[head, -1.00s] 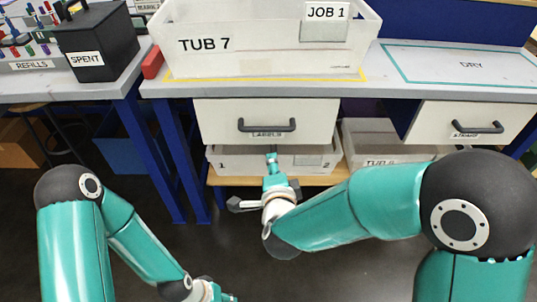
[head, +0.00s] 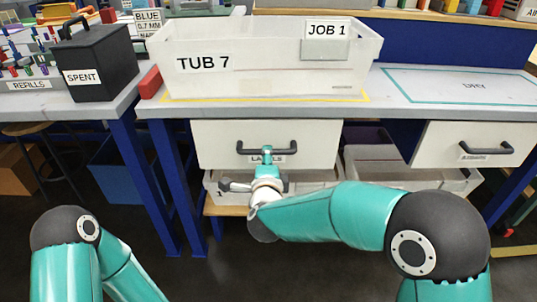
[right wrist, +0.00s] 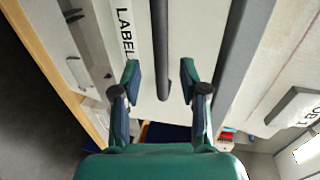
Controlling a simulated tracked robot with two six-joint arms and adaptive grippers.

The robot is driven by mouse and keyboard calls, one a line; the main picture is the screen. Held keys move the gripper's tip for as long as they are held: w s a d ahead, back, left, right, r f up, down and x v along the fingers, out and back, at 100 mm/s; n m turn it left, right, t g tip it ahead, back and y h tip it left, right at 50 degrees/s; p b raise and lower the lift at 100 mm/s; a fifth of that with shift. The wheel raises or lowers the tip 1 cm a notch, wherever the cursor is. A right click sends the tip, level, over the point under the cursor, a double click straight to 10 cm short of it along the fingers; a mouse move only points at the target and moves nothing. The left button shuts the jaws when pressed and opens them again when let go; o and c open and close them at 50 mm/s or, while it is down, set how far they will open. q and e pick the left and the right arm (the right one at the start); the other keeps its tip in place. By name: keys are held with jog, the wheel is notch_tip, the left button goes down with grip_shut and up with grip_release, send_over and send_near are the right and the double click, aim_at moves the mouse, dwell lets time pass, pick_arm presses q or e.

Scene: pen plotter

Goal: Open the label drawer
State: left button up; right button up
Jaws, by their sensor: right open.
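The label drawer (head: 218,143) is a white front under the bench with a dark bar handle (head: 283,151) and a LABELS tag (head: 262,160). It looks closed. My right gripper (head: 267,152) is in front of the drawer at the handle's height and covers part of it. In the right wrist view the right gripper (right wrist: 161,82) is open, with one finger on each side of the handle (right wrist: 160,60). I cannot tell whether either finger touches it. The LABELS tag (right wrist: 126,33) shows left of the handle there. My left arm is at lower left; its gripper is out of view.
A white TUB 7 (head: 205,85) stands on the bench above the drawer. Below are white tubs (head: 375,173) on a low shelf. Another drawer (head: 440,145) is at the right. A black SPENT box (head: 95,60) and a red block (head: 150,83) are at the left.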

jog(key=x, duration=0.5)
pick_arm(q)
jog(key=shift+f, duration=0.3)
